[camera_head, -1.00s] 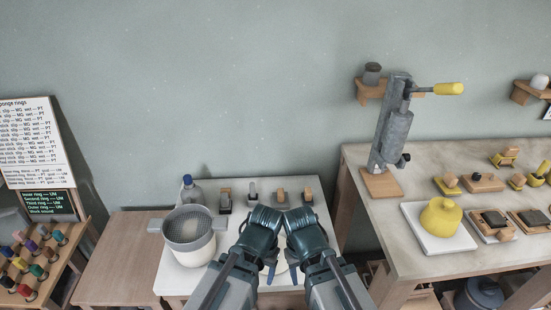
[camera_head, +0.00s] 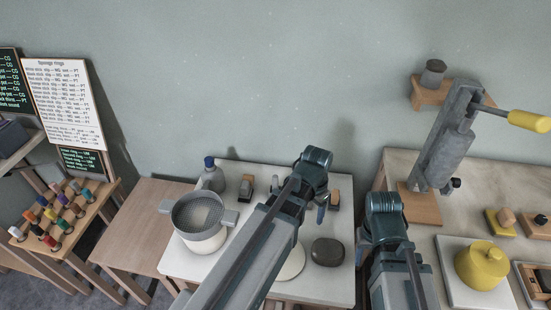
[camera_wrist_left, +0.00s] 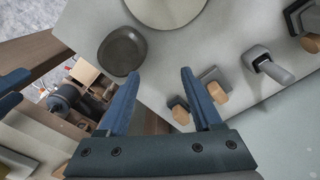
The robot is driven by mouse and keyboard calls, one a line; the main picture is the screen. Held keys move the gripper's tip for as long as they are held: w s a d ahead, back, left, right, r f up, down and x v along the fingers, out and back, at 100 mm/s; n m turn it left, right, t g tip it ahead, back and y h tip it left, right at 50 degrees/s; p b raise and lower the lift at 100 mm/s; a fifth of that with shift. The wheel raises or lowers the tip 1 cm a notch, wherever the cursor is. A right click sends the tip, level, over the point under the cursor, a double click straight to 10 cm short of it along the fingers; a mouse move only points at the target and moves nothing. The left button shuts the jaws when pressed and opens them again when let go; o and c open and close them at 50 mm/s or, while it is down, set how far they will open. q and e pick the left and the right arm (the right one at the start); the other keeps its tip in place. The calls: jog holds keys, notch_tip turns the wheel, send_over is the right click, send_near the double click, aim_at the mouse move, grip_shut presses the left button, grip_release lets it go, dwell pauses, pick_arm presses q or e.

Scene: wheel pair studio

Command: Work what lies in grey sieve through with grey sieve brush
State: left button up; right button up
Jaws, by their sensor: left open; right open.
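The grey sieve (camera_head: 183,216), a round mesh bowl with side lugs, sits on a pale pot (camera_head: 207,243) at the left of the white table. I cannot make out what lies in it. A brush with a grey handle, which looks like the grey sieve brush (camera_head: 273,184), stands at the table's back; it also shows in the left wrist view (camera_wrist_left: 270,66). My left gripper (camera_head: 322,212) is open and empty above the table's right part, right of that brush; its two blue fingers show apart in the left wrist view (camera_wrist_left: 158,75). My right gripper (camera_head: 363,248) is at the table's right edge, open, touching nothing visible.
Wooden-topped tools stand along the back edge, one left (camera_head: 246,187) and one right (camera_head: 333,198). A dark round dish (camera_head: 327,252) lies at the table's right front. A bottle (camera_head: 212,176) stands behind the sieve. A bench with a lever press (camera_head: 447,140) is at the right.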

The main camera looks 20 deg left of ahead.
pick_arm(q)
jog(key=w+a+r+t+p, duration=0.1)
jog(key=w+a+r, duration=0.1)
jog(key=w+a, duration=0.5)
jog(key=m+t+h+p, duration=0.1)
jog(key=t, duration=0.1)
send_near(277, 183)
notch_tip(277, 183, up, 2)
jog(key=a, duration=0.2)
jog(key=shift+w+d, duration=0.25)
jog(key=shift+w, duration=0.15)
pick_arm(e)
notch_tip(277, 183, up, 2)
jog(key=shift+w+d+r, duration=0.1)
jog(key=shift+r, duration=0.05)
pick_arm(q)
jog(key=shift+f, duration=0.1)
jog(key=b+x, duration=1.3)
jog(key=shift+s+d+f, duration=0.1)
jog(key=shift+d+f, duration=0.15)
jog(key=shift+f, duration=0.1)
pick_arm(e)
notch_tip(277, 183, down, 13)
jog(key=shift+f, duration=0.1)
